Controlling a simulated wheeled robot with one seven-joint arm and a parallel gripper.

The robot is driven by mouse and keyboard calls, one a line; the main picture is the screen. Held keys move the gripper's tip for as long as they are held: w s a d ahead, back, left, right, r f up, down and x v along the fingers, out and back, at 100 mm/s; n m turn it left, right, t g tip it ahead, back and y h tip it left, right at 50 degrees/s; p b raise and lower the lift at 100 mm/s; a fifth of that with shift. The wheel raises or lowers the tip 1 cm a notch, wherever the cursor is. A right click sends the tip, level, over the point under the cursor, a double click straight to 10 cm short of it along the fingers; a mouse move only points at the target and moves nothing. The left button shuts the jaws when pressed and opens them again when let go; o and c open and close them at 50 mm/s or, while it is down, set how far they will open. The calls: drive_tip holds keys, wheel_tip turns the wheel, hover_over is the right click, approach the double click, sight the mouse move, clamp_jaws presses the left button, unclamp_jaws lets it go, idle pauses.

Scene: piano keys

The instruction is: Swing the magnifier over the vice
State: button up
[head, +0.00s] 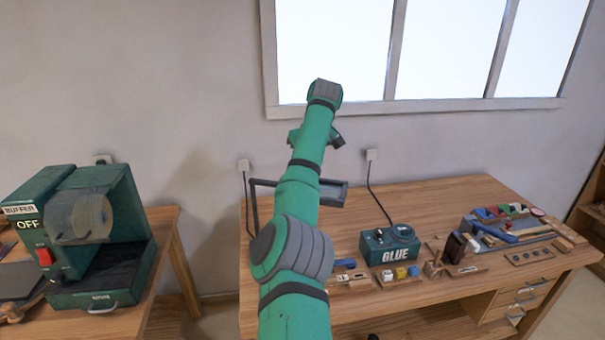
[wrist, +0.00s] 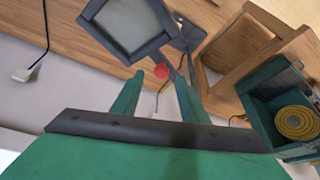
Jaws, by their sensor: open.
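The magnifier (head: 333,193) has a square dark frame with a pale lens and stands at the back left of the right-hand workbench, partly hidden behind my arm. In the wrist view the magnifier (wrist: 128,24) is at the upper middle, with a dark bar beside it. A round red knob (wrist: 161,71) shows close to the bar. My gripper (wrist: 159,78) is open, and the knob appears between its fingertips in the picture; I see no contact. In the head view my arm hides the gripper's fingers. I cannot make out the vice in either view.
The green buffer (head: 115,285) stands on the left bench; it also shows in the wrist view (wrist: 262,112). A green glue box (head: 385,245) and several small blocks lie along the bench front. Tools crowd the right side. The bench's back middle (head: 430,200) is clear.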

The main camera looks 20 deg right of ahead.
drive_tip(key=v, duration=0.7)
drive_tip(key=shift+r, duration=0.45)
drive_tip(key=shift+s+d, duration=0.1)
drive_tip(key=shift+s, duration=0.1)
